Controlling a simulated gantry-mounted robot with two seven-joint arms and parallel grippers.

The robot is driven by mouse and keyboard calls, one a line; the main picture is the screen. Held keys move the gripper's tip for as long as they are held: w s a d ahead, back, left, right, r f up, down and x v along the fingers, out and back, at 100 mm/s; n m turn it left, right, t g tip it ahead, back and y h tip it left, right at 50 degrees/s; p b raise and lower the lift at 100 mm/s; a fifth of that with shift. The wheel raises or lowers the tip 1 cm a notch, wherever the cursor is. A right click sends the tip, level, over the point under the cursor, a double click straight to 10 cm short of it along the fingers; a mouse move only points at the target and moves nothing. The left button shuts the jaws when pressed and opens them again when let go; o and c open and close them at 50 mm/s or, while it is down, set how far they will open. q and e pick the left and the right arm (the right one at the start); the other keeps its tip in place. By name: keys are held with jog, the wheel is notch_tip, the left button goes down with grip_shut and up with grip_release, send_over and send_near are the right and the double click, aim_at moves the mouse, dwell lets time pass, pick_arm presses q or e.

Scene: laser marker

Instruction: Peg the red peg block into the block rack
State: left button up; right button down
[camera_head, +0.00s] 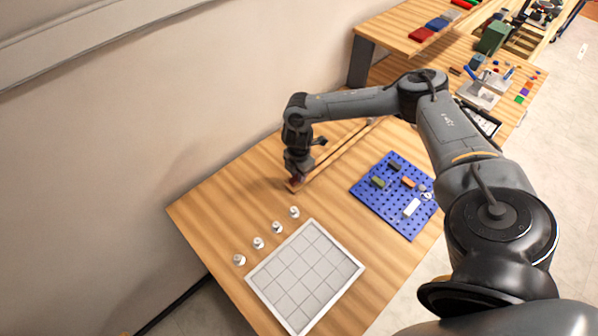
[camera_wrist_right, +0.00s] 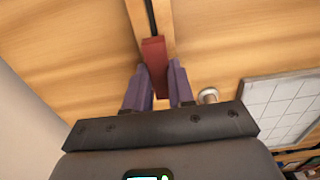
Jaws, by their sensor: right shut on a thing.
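The red peg block (camera_wrist_right: 154,55) shows between the two purple fingers of my right gripper (camera_wrist_right: 159,76) in the right wrist view. The gripper is shut on it, with the block's far end sticking out past the fingertips. In the head view my right gripper (camera_head: 297,177) points down near the close end of a long wooden rail (camera_head: 340,152). The fingers hide most of the block there. In the wrist view the block overlaps the rail's end near its dark groove; I cannot tell if they touch. A blue perforated board (camera_head: 375,202) with several small blocks lies to the right. My left gripper is out of view.
A white-rimmed tray with grey squares (camera_head: 352,262) lies at the table's front. Several small white-topped cylinders (camera_head: 277,227) stand in a row beside it. The wall is close on the left. Bare wood (camera_head: 225,205) is clear at the left corner.

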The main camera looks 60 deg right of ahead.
jog(key=shift+f, duration=0.25)
dwell(0.5)
jog(key=shift+f, duration=0.5)
jog(key=c, duration=0.9)
grip_release()
jog(key=shift+r, duration=0.5)
notch_tip(320, 180, up, 10)
jog(key=shift+f, duration=0.1)
